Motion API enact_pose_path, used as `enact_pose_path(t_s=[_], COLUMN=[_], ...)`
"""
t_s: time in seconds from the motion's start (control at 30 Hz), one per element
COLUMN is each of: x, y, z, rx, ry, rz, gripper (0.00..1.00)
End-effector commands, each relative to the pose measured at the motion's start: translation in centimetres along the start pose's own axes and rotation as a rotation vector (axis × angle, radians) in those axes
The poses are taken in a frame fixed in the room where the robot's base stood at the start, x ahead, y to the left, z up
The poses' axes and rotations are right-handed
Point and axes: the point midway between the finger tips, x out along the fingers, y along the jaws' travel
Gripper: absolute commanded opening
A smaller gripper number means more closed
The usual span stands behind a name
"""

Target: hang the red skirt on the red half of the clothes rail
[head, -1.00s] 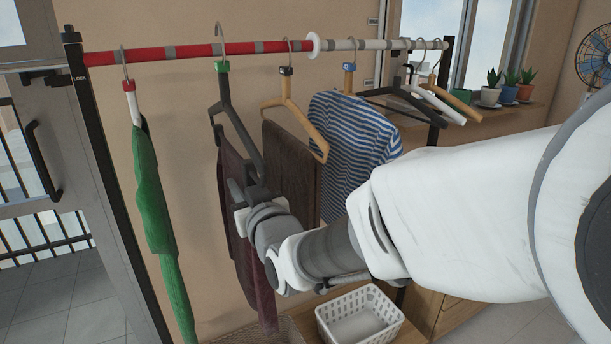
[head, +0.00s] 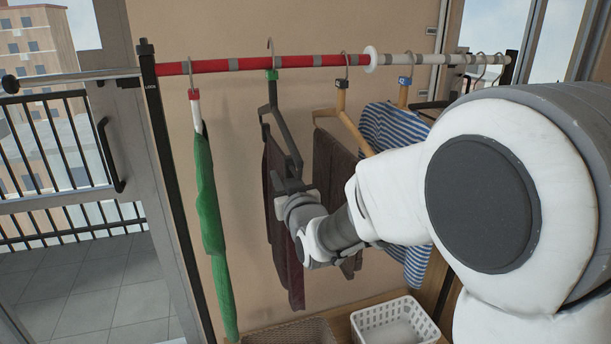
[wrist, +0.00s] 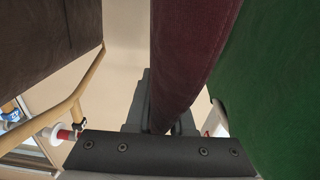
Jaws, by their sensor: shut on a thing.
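The dark red skirt (head: 284,250) hangs from a dark grey hanger (head: 271,122) with a green tag. My gripper (head: 291,188) is shut on the skirt and hanger low on the hanger; the jaws are partly hidden in the head view. In the wrist view the red cloth (wrist: 193,50) runs up from between the jaws (wrist: 165,122). The hanger's hook shows against the red half of the rail (head: 312,62), its top above the bar. I cannot tell whether it rests on the bar.
A green garment (head: 208,195) hangs close on the left. A brown garment (head: 333,165) on a wooden hanger (head: 341,115) is close on the right, then a striped shirt (head: 385,130). A white ring (head: 371,59) divides the rail. A white basket (head: 392,322) stands below.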

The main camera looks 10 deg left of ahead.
Motion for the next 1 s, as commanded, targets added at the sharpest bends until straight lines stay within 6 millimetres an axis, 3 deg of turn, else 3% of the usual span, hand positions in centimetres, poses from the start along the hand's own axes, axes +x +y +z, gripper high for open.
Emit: enact_pose_path(t_s=[0.2, 0.5, 1.0], x=[1.7, 1.7, 1.7], y=[0.1, -0.1, -0.1], z=[-0.4, 1.9, 2.2], rx=[0.000, 0.001, 0.001], ry=[0.004, 0.004, 0.004], rz=[0.001, 0.001, 0.001], gripper=[0.00, 0.00, 0.00])
